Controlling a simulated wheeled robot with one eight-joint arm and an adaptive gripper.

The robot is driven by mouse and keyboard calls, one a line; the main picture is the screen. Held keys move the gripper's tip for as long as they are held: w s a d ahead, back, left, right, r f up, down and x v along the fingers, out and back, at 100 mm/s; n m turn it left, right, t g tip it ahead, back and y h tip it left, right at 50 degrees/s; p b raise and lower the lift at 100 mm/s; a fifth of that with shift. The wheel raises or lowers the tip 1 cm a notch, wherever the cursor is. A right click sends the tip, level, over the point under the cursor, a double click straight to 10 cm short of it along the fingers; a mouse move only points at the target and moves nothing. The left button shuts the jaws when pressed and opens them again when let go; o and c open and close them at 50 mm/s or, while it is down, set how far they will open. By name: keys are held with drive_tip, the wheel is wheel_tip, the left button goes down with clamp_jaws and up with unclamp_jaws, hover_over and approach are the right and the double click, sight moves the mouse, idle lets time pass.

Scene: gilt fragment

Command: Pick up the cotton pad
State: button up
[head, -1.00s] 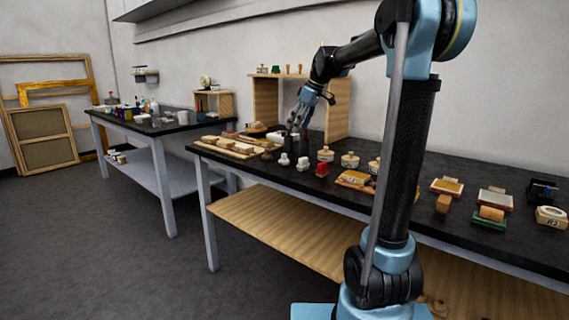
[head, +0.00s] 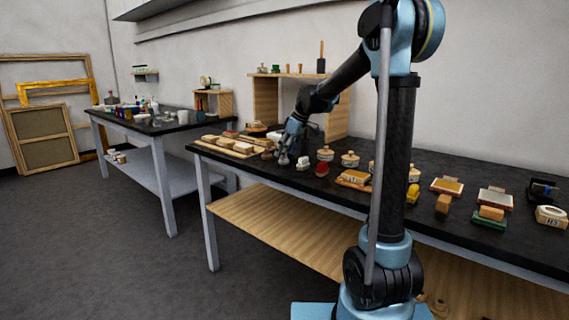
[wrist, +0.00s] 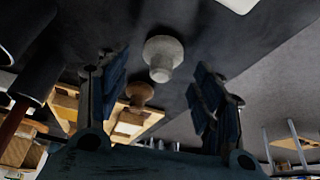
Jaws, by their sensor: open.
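A small pale, knob-topped round piece, which looks like the cotton pad (head: 283,160), stands near the front edge of the black-topped table. In the wrist view the pale round pad (wrist: 163,52) shows between my two blue-grey fingers, a little beyond their tips. My gripper (head: 287,148) is just above and behind it in the head view. The gripper is open and empty in the wrist view (wrist: 160,78), with a gap on both sides of the pad. No contact shows.
Another white piece (head: 302,163) and a red piece (head: 321,170) stand close to the right. Wooden blocks on a board (head: 222,147) and a brown wooden knob (wrist: 140,92) lie to the left. A wooden shelf unit (head: 337,115) stands behind.

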drive_tip(key=shift+x, duration=1.25)
drive_tip(key=c, duration=0.9)
drive_tip(key=shift+r, duration=0.1)
wheel_tip(320, 180, up, 10)
drive_tip(key=shift+f, duration=0.1)
drive_tip(key=shift+c, duration=0.4)
